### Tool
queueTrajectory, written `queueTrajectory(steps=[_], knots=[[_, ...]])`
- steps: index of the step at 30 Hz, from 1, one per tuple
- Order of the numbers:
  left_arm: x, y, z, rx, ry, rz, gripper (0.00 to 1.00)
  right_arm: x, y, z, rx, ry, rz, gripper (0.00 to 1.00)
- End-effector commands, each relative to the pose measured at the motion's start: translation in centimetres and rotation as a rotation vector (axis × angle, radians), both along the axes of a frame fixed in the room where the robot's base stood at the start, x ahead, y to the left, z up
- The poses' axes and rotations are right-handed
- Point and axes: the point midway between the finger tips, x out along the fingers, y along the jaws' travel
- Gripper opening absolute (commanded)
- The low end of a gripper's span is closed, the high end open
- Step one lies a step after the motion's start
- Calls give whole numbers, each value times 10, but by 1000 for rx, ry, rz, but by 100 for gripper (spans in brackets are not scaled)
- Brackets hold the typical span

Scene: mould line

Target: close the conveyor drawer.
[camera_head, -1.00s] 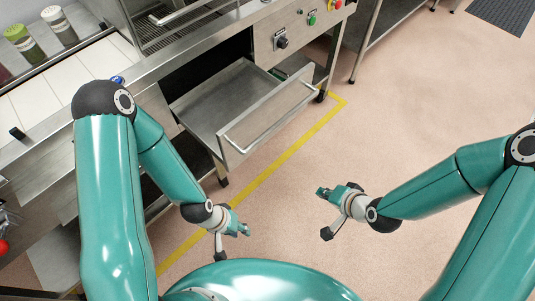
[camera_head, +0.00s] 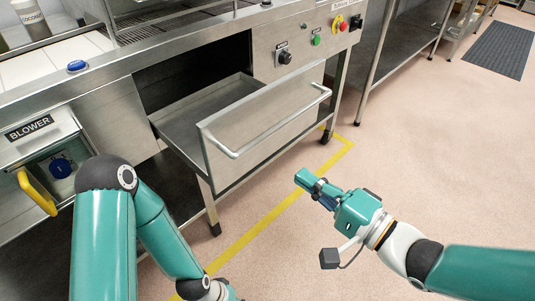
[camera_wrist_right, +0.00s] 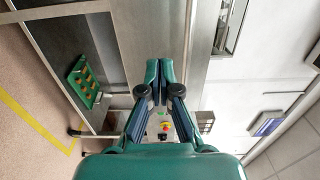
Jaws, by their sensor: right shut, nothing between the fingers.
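The conveyor drawer (camera_head: 262,118) is a steel box pulled out of the machine front. Its inside shows behind the front panel, and a bar handle (camera_head: 278,133) runs across that panel. My right gripper (camera_head: 302,181) is shut and empty, in front of the drawer and to the right of its lower front, apart from it in the picture. Its closed fingers also show in the right wrist view (camera_wrist_right: 158,78). My left gripper (camera_head: 222,292) is cut off at the bottom edge, below the drawer in the picture; its fingers are hidden.
The machine's control panel (camera_head: 303,38) with knob and buttons is right of the drawer opening. A blower box (camera_head: 40,150) with a yellow handle is at left. A steel table (camera_head: 400,45) stands at the right. The floor before the drawer is free, with a yellow line (camera_head: 262,222).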

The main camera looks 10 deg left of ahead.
Motion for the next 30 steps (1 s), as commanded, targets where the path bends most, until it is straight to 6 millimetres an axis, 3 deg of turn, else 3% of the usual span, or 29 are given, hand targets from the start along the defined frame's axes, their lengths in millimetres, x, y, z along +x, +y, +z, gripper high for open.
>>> queueTrajectory(steps=[15,21,30], knots=[[0,0,-26,0,0,0,32,58,81,-3,-2,-1,2,0],[0,0,-30,0,0,0,32,68,93,-1,-2,0,0,0],[0,0,-30,0,0,0,32,70,96,-1,-2,1,-1,0]])
